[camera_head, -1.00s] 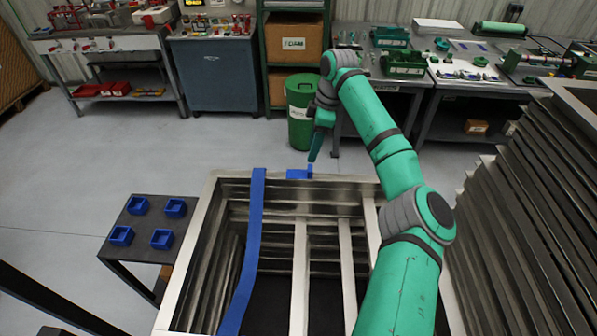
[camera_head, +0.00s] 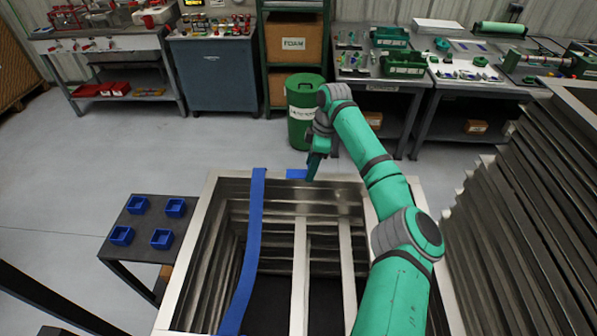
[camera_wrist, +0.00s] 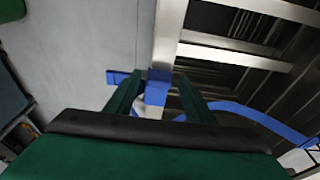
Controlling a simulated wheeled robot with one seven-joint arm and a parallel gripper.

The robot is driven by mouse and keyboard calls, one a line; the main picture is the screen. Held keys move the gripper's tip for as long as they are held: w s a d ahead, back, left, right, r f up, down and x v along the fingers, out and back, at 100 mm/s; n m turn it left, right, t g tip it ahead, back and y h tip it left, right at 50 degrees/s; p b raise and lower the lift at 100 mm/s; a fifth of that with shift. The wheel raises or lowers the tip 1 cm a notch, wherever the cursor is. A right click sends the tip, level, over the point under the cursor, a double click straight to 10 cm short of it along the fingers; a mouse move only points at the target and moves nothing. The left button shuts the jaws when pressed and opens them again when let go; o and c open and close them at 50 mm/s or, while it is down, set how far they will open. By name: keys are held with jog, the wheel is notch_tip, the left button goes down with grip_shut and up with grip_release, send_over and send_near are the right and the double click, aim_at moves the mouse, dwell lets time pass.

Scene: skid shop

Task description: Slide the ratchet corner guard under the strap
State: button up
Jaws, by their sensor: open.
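The blue corner guard (camera_head: 297,173) sits on the far metal rim of the skid, to the right of the strap. In the wrist view the guard (camera_wrist: 156,88) lies over the rim between my fingers, with a flap sticking out to the left. The blue strap (camera_head: 250,245) runs over the far rim and across the skid toward me; it also curves across the right of the wrist view (camera_wrist: 245,112). My gripper (camera_head: 312,176) is open and points down at the guard's right end; the wrist view shows its two fingers (camera_wrist: 158,78) on either side of it. Contact is unclear.
A small dark table (camera_head: 147,224) at left holds several blue open-topped pieces. Stacked metal frames (camera_head: 530,210) rise at right. A green bin (camera_head: 303,105) stands beyond the far rim. The skid's metal frame (camera_head: 302,270) has cross bars and open gaps.

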aim_at(296, 174)
jog(key=c, duration=0.8)
jog(key=shift+c, duration=0.2)
jog(key=shift+a, duration=2.1)
jog(key=shift+a, duration=1.95)
